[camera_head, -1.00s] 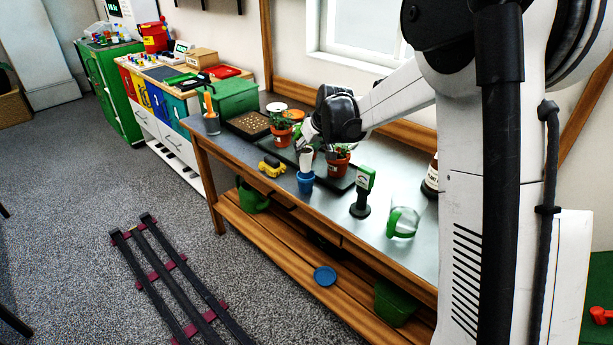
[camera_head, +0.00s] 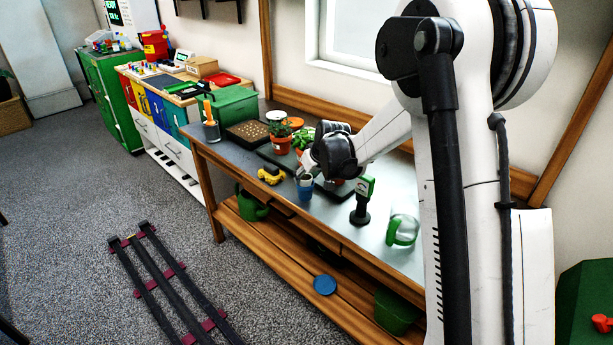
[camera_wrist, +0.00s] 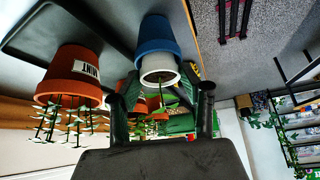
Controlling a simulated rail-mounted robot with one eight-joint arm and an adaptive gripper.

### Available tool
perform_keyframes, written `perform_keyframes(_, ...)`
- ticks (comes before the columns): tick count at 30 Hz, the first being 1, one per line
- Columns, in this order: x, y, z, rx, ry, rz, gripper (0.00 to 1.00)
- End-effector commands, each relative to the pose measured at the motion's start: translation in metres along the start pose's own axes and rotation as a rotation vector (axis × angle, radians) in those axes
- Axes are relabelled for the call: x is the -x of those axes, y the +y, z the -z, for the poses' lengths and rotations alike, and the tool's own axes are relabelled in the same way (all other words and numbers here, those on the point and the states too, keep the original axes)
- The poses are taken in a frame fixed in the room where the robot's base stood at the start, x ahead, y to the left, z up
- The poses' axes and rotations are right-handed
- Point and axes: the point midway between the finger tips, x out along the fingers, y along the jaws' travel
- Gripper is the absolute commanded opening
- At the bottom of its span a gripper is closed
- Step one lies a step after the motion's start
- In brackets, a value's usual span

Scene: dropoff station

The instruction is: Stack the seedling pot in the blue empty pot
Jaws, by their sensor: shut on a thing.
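The blue pot (camera_head: 305,188) stands upright near the front edge of the workbench. It shows upside down in the wrist view (camera_wrist: 157,36). A white pot (camera_wrist: 158,65) sits at its mouth, partly inside, with its pale rim showing beyond the blue rim; how deep it sits is hard to tell. A thin stem shows at the white pot's opening. My gripper (camera_wrist: 160,88) is shut on the white pot, its fingers reaching along both sides. In the head view my gripper (camera_head: 306,173) is right above the blue pot and partly hides the white pot.
A terracotta mint pot (camera_wrist: 72,72) stands close beside the blue pot.

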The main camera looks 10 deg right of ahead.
Motion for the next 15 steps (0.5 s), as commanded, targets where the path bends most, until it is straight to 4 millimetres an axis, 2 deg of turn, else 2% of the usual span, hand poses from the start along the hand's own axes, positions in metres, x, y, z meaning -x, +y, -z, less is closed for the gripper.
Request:
perform_keyframes(4, -0.0045, 0.0000, -0.0029, 0.000, 0.000, 0.000, 0.12)
perform_keyframes(5, -0.0040, 0.0000, -0.0026, 0.000, 0.000, 0.000, 0.42)
perform_keyframes(9, -0.0032, 0.0000, -0.0021, 0.000, 0.000, 0.000, 0.59)
perform_keyframes(15, -0.0031, 0.0000, -0.0020, 0.000, 0.000, 0.000, 0.59)
